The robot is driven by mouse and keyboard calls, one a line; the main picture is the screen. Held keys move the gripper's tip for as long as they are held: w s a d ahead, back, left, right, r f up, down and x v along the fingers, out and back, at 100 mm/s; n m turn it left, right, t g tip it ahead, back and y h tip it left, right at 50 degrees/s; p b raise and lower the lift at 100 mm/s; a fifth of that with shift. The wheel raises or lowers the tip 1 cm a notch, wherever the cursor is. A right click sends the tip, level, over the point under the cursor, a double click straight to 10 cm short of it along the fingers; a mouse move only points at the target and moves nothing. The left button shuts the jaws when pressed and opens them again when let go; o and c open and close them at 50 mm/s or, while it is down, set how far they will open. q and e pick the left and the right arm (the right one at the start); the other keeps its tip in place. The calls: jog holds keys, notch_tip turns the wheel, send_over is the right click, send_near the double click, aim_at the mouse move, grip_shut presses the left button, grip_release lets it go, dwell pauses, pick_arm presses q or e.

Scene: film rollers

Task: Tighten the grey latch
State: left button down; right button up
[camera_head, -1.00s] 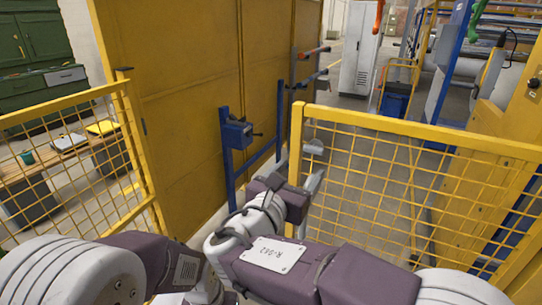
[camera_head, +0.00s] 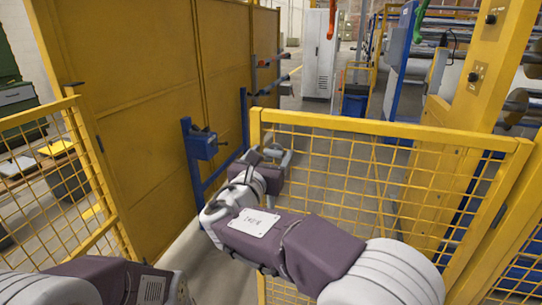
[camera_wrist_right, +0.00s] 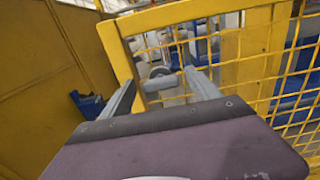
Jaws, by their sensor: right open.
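The grey latch (camera_wrist_right: 161,76) shows in the right wrist view as a small rounded grey piece at the post edge of the yellow mesh gate (camera_wrist_right: 122,58). In the head view the latch (camera_head: 273,151) is small and partly hidden behind my right gripper (camera_head: 274,158). My right gripper also shows in the right wrist view (camera_wrist_right: 160,84), open, one grey finger on each side of the latch in the picture. I cannot tell whether either finger touches it. My left arm is at the bottom left of the head view; its gripper is out of sight.
A tall yellow panel wall (camera_head: 150,100) stands to the left, with a blue bracket post (camera_head: 203,145) beside the gate. Another yellow mesh fence (camera_head: 75,190) is at the left. Beyond the gate are a grey cabinet (camera_head: 320,55) and blue machinery.

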jog(key=c, duration=1.4)
jog(key=shift+o, duration=0.2)
jog(key=shift+d+f+m+b, duration=0.1)
jog(key=shift+f+m+b, duration=0.15)
jog(key=shift+m+b, duration=1.15)
jog(key=m+b, duration=0.5)
jog(key=m, duration=0.1)
jog(key=shift+s+d+f+b, duration=0.1)
jog(key=shift+b, duration=0.3)
jog(key=m+b, duration=0.3)
jog(key=m, duration=0.1)
jog(key=shift+m, duration=0.3)
jog(key=shift+m+b, duration=1.35)
jog(key=shift+m, duration=0.45)
jog(key=o, duration=1.4)
jog(key=shift+c, duration=0.2)
